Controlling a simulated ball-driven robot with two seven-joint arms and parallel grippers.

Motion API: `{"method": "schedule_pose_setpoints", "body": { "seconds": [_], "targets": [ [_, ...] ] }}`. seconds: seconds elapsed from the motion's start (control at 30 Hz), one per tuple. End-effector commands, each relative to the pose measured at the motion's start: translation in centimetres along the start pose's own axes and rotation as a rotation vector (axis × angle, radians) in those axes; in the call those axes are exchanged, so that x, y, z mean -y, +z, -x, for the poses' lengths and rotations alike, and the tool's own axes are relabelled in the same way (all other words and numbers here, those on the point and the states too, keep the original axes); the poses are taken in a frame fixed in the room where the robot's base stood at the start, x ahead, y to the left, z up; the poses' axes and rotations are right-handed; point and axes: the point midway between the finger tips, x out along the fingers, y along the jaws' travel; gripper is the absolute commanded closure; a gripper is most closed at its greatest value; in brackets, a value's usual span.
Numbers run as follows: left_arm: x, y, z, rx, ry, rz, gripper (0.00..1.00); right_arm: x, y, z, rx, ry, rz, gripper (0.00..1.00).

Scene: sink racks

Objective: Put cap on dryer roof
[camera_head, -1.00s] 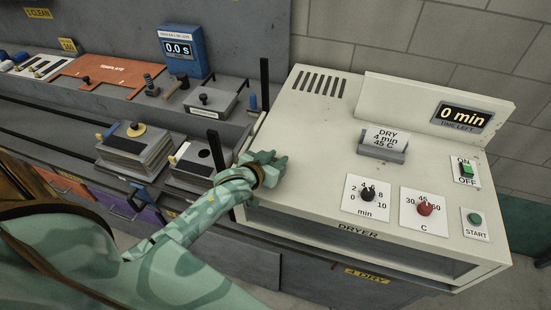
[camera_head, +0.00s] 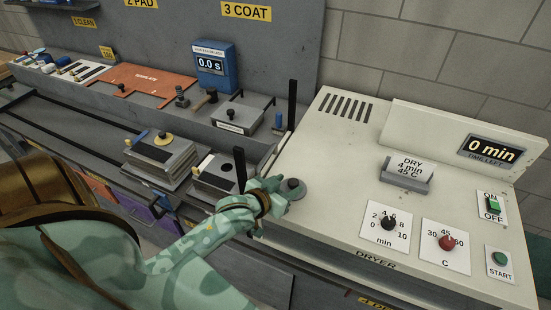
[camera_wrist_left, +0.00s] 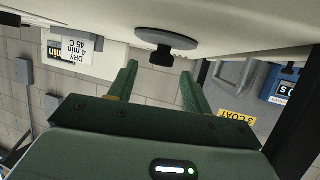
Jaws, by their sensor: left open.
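The dark grey round cap (camera_head: 292,189) with a small knob rests on the pale dryer roof (camera_head: 330,150), near its left front edge. In the left wrist view the cap (camera_wrist_left: 166,38) sits against the pale roof surface, its knob pointing toward the space between my fingers. My left gripper (camera_head: 274,186) is just to the left of the cap in the head view. Its two green fingers (camera_wrist_left: 160,72) are spread in the wrist view, with nothing between them. The fingertips look apart from the cap. My right gripper is not in view.
A card holder (camera_head: 405,182) reading DRY 4 min 45 C stands on the dryer, with dials and switches to its right and front. A dark upright post (camera_head: 239,170) stands close left of my gripper. The roof's middle left is bare.

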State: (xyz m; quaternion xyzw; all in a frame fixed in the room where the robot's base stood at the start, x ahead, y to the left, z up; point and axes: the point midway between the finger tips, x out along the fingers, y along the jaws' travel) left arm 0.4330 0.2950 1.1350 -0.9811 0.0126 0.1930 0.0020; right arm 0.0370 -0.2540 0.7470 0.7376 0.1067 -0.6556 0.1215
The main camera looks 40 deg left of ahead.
Motion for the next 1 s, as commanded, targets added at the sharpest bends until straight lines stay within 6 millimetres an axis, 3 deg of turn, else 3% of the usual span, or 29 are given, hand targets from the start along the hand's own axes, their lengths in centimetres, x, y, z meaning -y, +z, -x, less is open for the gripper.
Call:
{"method": "schedule_pose_setpoints", "body": {
  "seconds": [0.1, 0.3, 0.77, 1.0],
  "targets": [
    [0.0, 0.0, 2.8, 0.002, 0.0, 0.0, 0.51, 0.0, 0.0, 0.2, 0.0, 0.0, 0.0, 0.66],
    [0.0, 0.0, 5.7, 0.001, -0.001, 0.0, 0.51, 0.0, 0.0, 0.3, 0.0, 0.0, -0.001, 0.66],
    [-0.1, 0.1, 6.3, 0.012, -0.005, -0.017, 0.51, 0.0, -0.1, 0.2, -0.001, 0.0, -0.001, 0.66],
    [-1.3, 2.4, 8.3, 0.192, -0.057, -0.259, 0.51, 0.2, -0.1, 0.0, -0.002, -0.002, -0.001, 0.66]
  ]
}}
